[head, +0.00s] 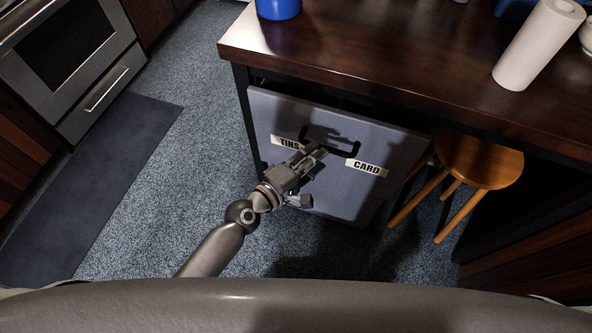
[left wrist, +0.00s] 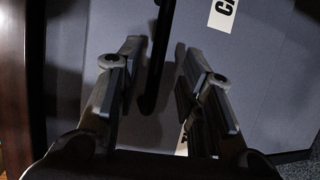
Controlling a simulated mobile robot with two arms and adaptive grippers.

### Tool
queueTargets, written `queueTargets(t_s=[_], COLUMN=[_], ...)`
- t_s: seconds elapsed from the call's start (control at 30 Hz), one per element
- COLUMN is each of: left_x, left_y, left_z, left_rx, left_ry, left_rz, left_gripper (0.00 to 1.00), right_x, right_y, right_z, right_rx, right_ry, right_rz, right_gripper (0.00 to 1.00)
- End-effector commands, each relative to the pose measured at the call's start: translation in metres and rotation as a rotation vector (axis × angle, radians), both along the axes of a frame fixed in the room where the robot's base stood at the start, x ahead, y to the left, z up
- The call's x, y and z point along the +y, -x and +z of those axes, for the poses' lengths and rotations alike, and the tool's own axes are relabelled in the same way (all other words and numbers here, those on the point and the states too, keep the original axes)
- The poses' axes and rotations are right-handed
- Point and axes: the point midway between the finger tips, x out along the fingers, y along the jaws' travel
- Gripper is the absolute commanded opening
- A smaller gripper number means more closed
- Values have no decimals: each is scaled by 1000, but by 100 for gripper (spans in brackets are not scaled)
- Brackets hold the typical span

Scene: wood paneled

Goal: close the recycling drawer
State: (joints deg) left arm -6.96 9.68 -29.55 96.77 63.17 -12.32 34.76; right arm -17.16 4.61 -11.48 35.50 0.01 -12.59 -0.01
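The recycling drawer (head: 255,120) has a grey front under the dark wooden counter, with labels reading TINS and CARD. It stands out a little, with a dark gap above its top edge. Its black handle (head: 345,152) is a bar on the front between the labels. My left gripper (head: 320,150) is at the handle, in front of the drawer. In the left wrist view its two fingers (left wrist: 158,52) are apart, and the black handle (left wrist: 153,85) appears between them. I cannot tell whether they touch it. My right gripper is in neither view.
A wooden stool (head: 480,162) stands just right of the drawer, under the counter (head: 390,60). A paper roll (head: 537,45) and a blue container (head: 278,8) are on the counter. An oven (head: 70,50) and dark mat (head: 100,170) are at left. Carpet is clear left of the drawer.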

Motion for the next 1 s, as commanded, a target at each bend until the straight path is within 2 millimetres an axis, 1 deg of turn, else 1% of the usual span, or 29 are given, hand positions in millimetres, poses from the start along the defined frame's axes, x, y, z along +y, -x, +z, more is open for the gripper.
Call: queueTargets(t_s=[0.03,0.2,0.4,0.6,1.0], left_x=[7,29,43,46,46], left_y=[9,33,49,54,53], left_z=[1,7,11,13,13], left_rx=[2,1,2,1,1], left_ry=[-3,-2,-1,1,1], left_rz=[0,-1,0,-1,-1], left_gripper=[35,35,35,35,35], right_x=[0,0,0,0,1], right_y=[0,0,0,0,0], right_z=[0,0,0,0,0], right_rx=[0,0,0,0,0], right_ry=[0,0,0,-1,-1], right_rz=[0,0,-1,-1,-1], right_gripper=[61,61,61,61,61])
